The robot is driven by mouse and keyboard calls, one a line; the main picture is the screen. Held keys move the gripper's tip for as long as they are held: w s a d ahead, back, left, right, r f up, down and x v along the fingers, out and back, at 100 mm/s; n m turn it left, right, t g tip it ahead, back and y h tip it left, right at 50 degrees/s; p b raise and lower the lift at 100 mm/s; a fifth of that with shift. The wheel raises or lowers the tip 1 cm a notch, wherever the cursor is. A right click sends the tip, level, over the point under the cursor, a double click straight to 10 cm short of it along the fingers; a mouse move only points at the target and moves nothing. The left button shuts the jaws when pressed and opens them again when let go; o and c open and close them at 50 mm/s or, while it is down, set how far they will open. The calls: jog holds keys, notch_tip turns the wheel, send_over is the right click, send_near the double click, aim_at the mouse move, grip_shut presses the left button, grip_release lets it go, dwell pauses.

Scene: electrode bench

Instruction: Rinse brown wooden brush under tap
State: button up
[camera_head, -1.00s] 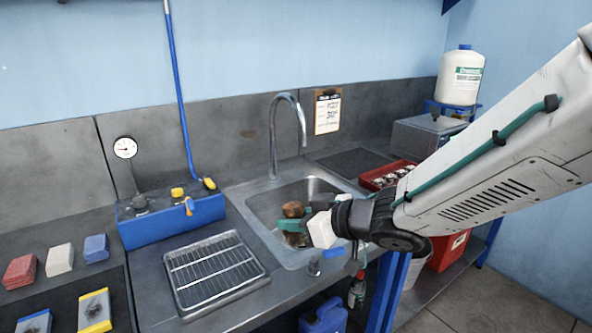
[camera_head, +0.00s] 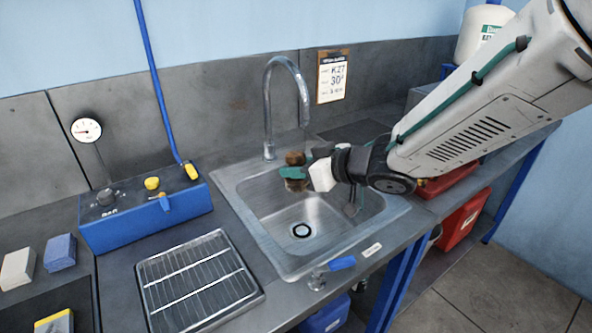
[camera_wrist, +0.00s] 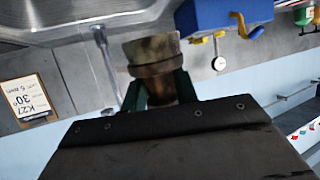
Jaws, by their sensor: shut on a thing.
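The brown wooden brush (camera_head: 294,159) is held in my gripper (camera_head: 297,173), whose green fingers are shut on it. In the wrist view the brush (camera_wrist: 152,60) stands between the green fingers, with a brown band around a paler worn end. My gripper is over the back part of the steel sink (camera_head: 265,205), beside the tap (camera_head: 268,110) and below its spout. The brush looks close to the spout, but I cannot tell whether it is directly under it. No water shows. A lever with a blue handle (camera_head: 341,263) sits at the sink's front edge.
A blue box with knobs (camera_head: 145,212) and a steel rack (camera_head: 197,285) stand left of the sink. Blocks (camera_head: 60,252) lie further left. A red tray (camera_head: 447,180) is behind my arm on the right. The sink basin below the gripper is clear.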

jog(key=w+d+f, duration=0.1)
jog(key=w+f, duration=0.1)
jog(key=w, duration=0.8)
jog(key=shift+w+d, duration=0.3)
jog(key=shift+f, duration=0.1)
jog(key=shift+d, duration=0.1)
dwell(0.4)
jog(key=shift+s+d, duration=0.1)
jog(key=shift+d, duration=0.4)
jog(key=shift+a, duration=0.2)
jog(key=shift+a, duration=0.45)
jog(key=shift+d, duration=0.15)
